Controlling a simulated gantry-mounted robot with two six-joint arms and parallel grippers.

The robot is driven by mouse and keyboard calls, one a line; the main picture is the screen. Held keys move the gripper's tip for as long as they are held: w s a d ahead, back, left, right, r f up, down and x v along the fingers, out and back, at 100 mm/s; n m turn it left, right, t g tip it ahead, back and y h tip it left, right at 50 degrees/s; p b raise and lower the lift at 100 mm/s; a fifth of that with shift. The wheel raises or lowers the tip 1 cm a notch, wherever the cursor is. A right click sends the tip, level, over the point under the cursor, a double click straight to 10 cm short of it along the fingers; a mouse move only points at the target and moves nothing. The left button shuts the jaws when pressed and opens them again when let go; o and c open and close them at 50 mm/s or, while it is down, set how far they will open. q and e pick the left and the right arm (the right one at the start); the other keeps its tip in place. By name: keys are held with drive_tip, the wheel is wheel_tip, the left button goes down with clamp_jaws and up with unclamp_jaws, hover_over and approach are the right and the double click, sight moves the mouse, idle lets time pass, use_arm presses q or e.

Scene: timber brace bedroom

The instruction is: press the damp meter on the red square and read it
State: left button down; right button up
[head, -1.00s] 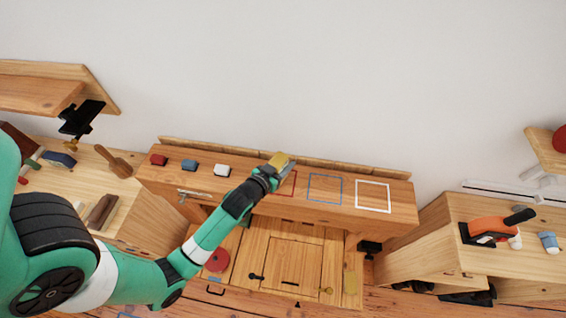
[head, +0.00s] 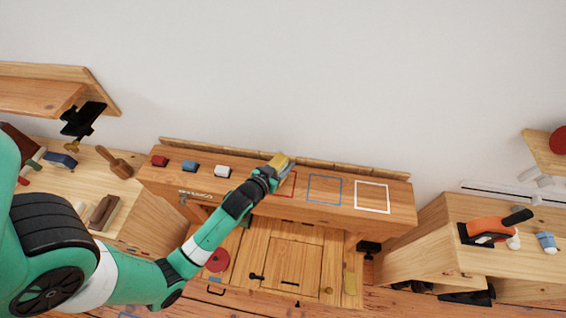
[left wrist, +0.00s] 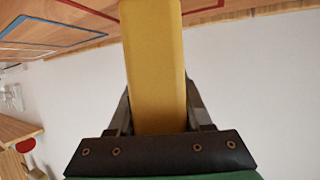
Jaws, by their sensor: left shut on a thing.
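My left gripper (head: 280,172) is shut on the yellow damp meter (head: 279,160). In the left wrist view the meter (left wrist: 154,65) stands between the fingers, and its far end is near the wooden surface at the top. The red square (head: 289,183) is drawn on the bench top (head: 240,186), and my gripper covers its left part. A red line (left wrist: 88,10) also shows in the left wrist view. The meter is at the red square, but I cannot tell whether it touches the wood. My right gripper is not in view.
A blue square (head: 325,188) and a white square (head: 372,196) are to the right on the bench. Red (head: 159,160), blue (head: 189,165) and white (head: 222,171) blocks sit to the left. A side bench at right holds an orange-handled tool (head: 488,227).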

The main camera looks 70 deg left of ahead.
sight(283, 154)
use_arm(q)
wheel_tip(283, 154, up, 7)
drive_tip(key=p, duration=0.5)
drive_tip(key=shift+w+f, duration=0.1)
drive_tip(key=shift+f, duration=0.1)
idle(0.3)
